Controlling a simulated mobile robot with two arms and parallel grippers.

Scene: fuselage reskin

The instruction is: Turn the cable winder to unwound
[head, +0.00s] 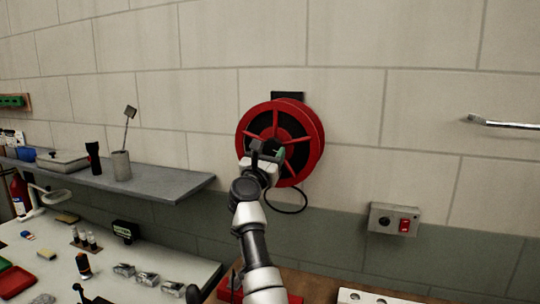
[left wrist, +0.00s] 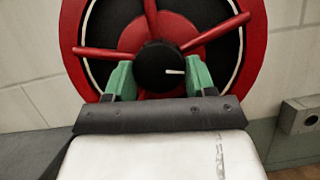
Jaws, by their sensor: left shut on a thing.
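The cable winder (head: 312,121) is a red spoked reel with a black inside, fixed to the block wall by a dark bracket. A black cable loop (head: 291,208) hangs below it. In the left wrist view the winder (left wrist: 228,45) fills the top, with a round black knob (left wrist: 160,66) at its hub. The knob has a white mark pointing right. My left gripper (head: 267,152) is at the reel's lower middle. In the left wrist view its green fingers (left wrist: 160,80) are shut on the knob, one on each side. My right gripper is not in view.
A grey shelf (head: 165,187) with a cup, a torch and boxes is at the left. Below it a white bench (head: 190,262) holds small parts. A switch box (head: 394,219) with a red switch is right of the winder. A metal rail (head: 505,124) is far right.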

